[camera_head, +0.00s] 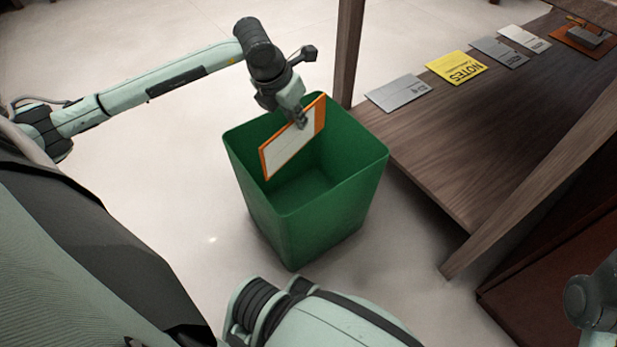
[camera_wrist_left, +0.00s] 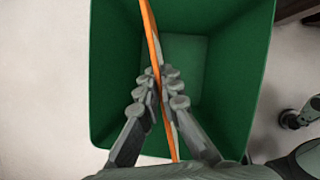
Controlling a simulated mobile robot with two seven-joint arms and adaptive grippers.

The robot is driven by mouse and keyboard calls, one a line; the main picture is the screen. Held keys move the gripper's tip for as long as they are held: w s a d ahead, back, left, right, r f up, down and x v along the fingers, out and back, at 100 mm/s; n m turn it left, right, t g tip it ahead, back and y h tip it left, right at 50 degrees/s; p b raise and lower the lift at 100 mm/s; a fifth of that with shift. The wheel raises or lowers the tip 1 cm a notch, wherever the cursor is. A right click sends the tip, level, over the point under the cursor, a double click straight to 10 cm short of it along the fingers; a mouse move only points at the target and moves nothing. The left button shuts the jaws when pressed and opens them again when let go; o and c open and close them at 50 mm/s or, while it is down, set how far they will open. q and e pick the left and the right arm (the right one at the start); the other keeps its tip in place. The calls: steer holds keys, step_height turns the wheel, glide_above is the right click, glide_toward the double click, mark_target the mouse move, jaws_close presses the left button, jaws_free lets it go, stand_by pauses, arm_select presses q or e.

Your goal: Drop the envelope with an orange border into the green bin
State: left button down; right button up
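The envelope with an orange border (camera_head: 290,143) has a pale face and hangs tilted over the mouth of the green bin (camera_head: 315,232). My left gripper (camera_head: 301,121) is shut on the envelope near its upper edge. In the left wrist view the envelope (camera_wrist_left: 151,35) appears edge-on as an orange strip between the two fingers of the left gripper (camera_wrist_left: 158,90), with the open green bin (camera_wrist_left: 235,60) beneath. The bin's visible floor is bare. The right arm shows in part at the bottom of the head view, but I cannot make out its gripper.
A wooden desk (camera_head: 440,165) stands right of the bin. On it lie a grey envelope (camera_head: 398,91), a yellow notes pad (camera_head: 457,68), and other grey items (camera_head: 499,52). A desk leg (camera_head: 347,50) rises behind the bin. Pale floor is clear to the left.

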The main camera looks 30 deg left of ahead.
arm_select(q)
steer(key=shift+f, duration=0.6)
steer(key=c, duration=1.6)
jaws_free()
steer(key=shift+c, duration=0.2)
steer(key=v, duration=1.2)
